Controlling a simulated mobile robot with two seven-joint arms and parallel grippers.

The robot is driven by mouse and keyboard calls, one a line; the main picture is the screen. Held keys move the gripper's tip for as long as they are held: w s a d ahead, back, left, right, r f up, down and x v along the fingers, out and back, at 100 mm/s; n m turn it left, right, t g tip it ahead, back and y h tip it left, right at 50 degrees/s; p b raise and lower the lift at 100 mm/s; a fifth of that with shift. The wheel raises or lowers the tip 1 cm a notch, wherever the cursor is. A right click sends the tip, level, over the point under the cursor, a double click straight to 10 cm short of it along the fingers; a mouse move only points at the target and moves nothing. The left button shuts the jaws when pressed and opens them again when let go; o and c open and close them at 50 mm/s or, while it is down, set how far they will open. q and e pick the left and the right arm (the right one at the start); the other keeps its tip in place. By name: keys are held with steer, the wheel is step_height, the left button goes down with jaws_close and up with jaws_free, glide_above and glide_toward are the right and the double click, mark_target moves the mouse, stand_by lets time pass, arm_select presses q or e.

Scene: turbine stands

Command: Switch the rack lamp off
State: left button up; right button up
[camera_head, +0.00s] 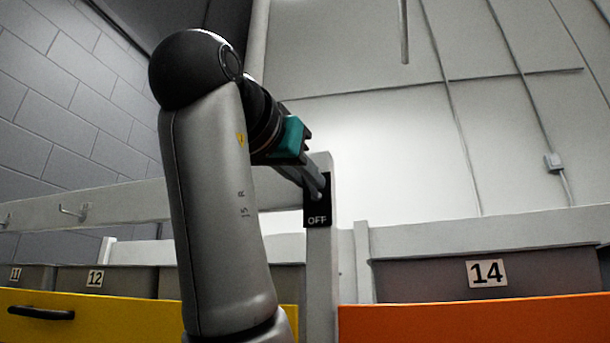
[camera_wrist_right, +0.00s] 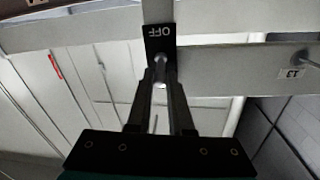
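A black switch plate (camera_head: 317,217) marked OFF is fixed on a light grey upright post. The switch plate shows upside down at the top of the right wrist view (camera_wrist_right: 160,33). A small metallic lever (camera_wrist_right: 159,72) stands out from the plate. My right gripper (camera_head: 313,182) is at the switch, its two narrow fingers on either side of the lever with little gap left; they also show in the right wrist view (camera_wrist_right: 160,82). The fingers partly hide the lever and the plate's upper part in the head view. My left gripper is out of view. No lamp can be made out.
Below the switch are grey bins, one labelled 14 (camera_head: 487,273) and one labelled 12 (camera_head: 95,278), behind a yellow front (camera_head: 90,322) and an orange front (camera_head: 470,322). A rail with hooks (camera_head: 73,211) runs left of the post. A cable box (camera_head: 553,162) is on the back wall.

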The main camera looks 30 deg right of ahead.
mark_target(314, 193)
jaws_close()
steer(key=shift+f+b, duration=0.3)
steer(key=shift+b, duration=0.4)
step_height(314, 193, down, 3)
steer(key=t+h+b, duration=0.1)
steer(key=h+b, duration=0.1)
steer(key=b, duration=0.3)
steer(key=t+h+b, duration=0.2)
steer(key=h+b, duration=0.1)
steer(key=b, duration=0.3)
steer(key=shift+f+m, duration=0.1)
steer(key=shift+m, duration=0.3)
steer(key=shift+w+d+f+t+h+b, duration=0.15)
steer(key=shift+t+h+b, duration=0.15)
steer(key=shift+h+b, duration=0.2)
steer(key=shift+f+t+h+b, duration=0.1)
steer(key=shift+t+h+b, duration=0.25)
steer(key=shift+h, duration=0.25)
steer(key=shift+f+m+t+h+b, duration=0.1)
steer(key=shift+m+t+h+b, duration=0.15)
steer(key=shift+m+h+b, duration=0.2)
steer(key=shift+h, duration=0.35)
